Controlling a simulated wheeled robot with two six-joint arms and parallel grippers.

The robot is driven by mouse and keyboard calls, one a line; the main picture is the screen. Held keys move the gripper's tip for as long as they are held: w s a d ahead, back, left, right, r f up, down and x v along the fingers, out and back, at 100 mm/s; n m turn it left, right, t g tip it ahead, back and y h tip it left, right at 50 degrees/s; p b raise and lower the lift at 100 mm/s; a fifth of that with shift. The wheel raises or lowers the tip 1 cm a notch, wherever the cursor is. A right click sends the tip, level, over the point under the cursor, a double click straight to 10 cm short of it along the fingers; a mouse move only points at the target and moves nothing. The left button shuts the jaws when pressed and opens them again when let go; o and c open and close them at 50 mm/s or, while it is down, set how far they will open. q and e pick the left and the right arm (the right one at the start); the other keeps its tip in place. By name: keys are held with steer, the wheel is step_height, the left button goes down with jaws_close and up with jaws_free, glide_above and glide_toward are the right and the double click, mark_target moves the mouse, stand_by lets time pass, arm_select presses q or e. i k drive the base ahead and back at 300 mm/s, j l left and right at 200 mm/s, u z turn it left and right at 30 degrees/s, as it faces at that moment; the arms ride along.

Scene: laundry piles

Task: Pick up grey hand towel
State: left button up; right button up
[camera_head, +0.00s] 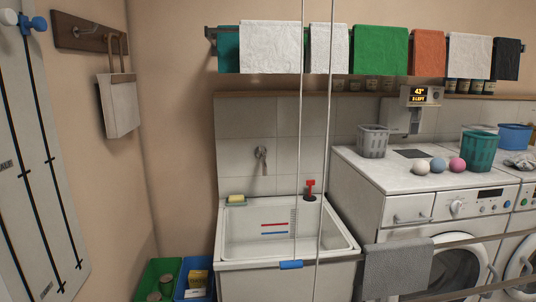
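A grey hand towel (397,268) hangs in front of the washing machine, at the lower right of the head view. It is draped over a thin horizontal bar, and its lower edge is close to the bottom of the picture. A dark grey cloth (508,58) also hangs at the right end of the wall rail. Neither of my grippers is in view.
A white sink (285,262) stands left of the washing machine (410,208). Two thin upright rods or cords cross in front of the sink. Green (145,277) and blue (181,285) bins stand low on the left. Balls and baskets sit on the machine top.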

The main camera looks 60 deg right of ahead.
mark_target(403, 266)
steer(key=z, duration=2.75)
